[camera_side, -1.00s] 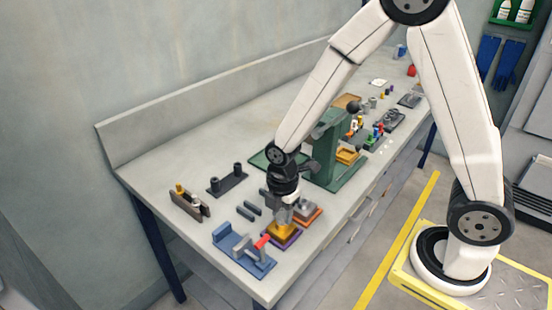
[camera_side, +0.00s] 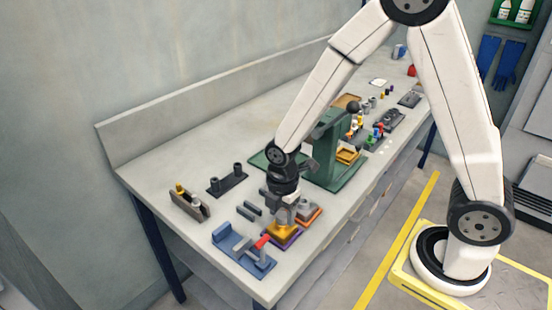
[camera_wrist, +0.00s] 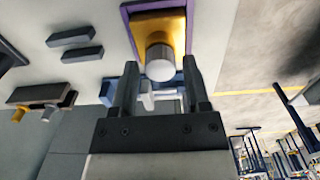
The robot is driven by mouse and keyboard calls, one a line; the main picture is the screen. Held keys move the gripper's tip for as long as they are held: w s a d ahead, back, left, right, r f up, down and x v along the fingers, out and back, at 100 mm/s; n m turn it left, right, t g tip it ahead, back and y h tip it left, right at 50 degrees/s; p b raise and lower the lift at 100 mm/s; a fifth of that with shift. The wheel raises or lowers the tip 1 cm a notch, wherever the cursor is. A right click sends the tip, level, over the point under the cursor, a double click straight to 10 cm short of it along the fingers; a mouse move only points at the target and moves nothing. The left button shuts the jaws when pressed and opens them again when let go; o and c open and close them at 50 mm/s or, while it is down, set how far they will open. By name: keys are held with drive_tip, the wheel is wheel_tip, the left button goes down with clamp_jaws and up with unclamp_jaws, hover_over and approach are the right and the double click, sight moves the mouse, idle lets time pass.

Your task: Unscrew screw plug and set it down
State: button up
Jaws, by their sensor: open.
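The screw plug is a pale grey cylinder (camera_wrist: 160,62) standing on a yellow block (camera_wrist: 160,27) in the wrist view. The block sits in a purple-edged base (camera_wrist: 127,18). In the side view the yellow block (camera_side: 283,231) is near the bench's front edge, directly below my gripper (camera_side: 284,212). In the wrist view my gripper (camera_wrist: 160,75) is open, with its two dark fingers apart. The plug appears between the fingertips, and I see no contact. How deep the fingers reach around it is unclear.
A blue fixture with a red handle (camera_side: 240,252) stands close at the left front. An orange base with a grey part (camera_side: 309,212) is close on the right. Two dark bars (camera_side: 248,210) and a two-post rack (camera_side: 228,182) lie behind. A green press (camera_side: 335,150) stands farther right.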

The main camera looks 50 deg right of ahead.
sight(282, 215)
drive_tip(key=shift+r, duration=1.75)
drive_tip(key=m, duration=0.8)
drive_tip(key=shift+m, duration=0.6)
